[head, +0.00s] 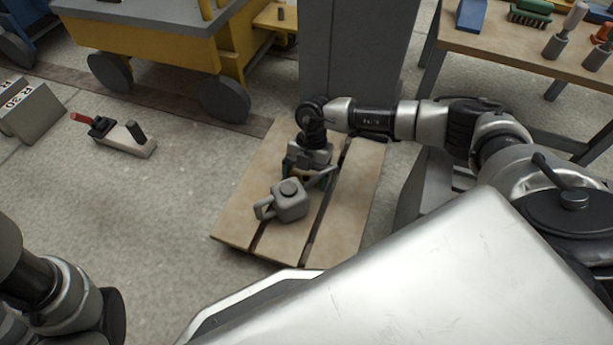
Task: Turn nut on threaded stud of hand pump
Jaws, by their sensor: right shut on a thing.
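My right gripper (308,160) points down over the far part of a slatted wooden pallet (335,225). It is shut on a small green thing (289,172) that shows only at the edges of its jaws. The nut and the threaded stud cannot be made out; my gripper covers that spot. I cannot tell whether the green thing belongs to the hand pump. My left gripper is out of view; only links of my left arm show at the lower left.
A grey can (291,205) with a loop handle and spout stands on the pallet close in front of my right gripper. A grey block with a red handle (125,137) lies on the floor at left. A yellow cart (200,50) and a tool bench (500,48) stand behind.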

